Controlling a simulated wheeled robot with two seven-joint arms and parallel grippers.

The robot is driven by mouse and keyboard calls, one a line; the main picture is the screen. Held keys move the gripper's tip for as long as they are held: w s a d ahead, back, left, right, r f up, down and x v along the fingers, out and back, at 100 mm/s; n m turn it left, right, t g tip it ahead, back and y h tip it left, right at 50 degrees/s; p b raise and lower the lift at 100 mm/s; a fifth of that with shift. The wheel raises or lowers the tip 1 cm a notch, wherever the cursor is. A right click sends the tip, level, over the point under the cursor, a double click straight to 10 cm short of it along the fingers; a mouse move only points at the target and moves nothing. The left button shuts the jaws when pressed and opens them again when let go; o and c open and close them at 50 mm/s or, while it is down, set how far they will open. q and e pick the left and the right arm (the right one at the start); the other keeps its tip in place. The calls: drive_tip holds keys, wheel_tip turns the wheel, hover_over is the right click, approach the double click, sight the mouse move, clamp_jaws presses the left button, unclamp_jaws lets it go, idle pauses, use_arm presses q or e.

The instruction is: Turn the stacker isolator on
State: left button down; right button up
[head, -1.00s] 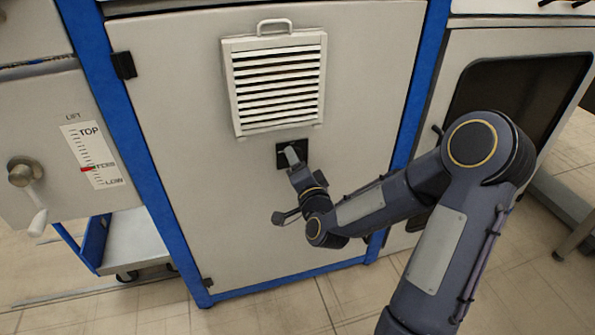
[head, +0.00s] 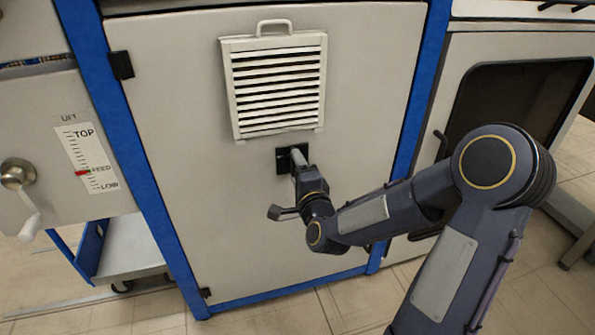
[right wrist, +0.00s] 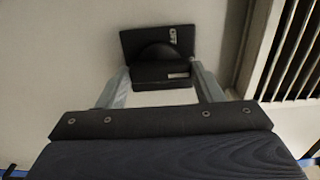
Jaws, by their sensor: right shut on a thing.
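The isolator is a small black square plate (head: 282,163) on the grey cabinet door, just below the louvred vent. In the right wrist view its plate (right wrist: 155,37) carries a small white marking that I cannot read surely, and a black knob (right wrist: 155,74) stands out from it. My right gripper (head: 297,158) reaches the isolator from below. In the right wrist view its two fingers (right wrist: 160,72) lie on either side of the knob, shut on it. The fingers and wrist hide part of the isolator in the head view. My left gripper is out of view.
The louvred vent (head: 278,85) with a top handle sits above the isolator. A lift scale (head: 90,160) and a crank (head: 20,180) are at the left. Blue frame posts (head: 130,160) flank the door. A dark-windowed unit (head: 515,95) stands at the right.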

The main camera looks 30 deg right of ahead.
drive_tip(key=o, duration=1)
drive_tip(key=v, duration=0.8)
drive_tip(key=shift+d+p, duration=0.1)
drive_tip(key=shift+p, duration=0.3)
drive_tip(key=shift+w, duration=0.1)
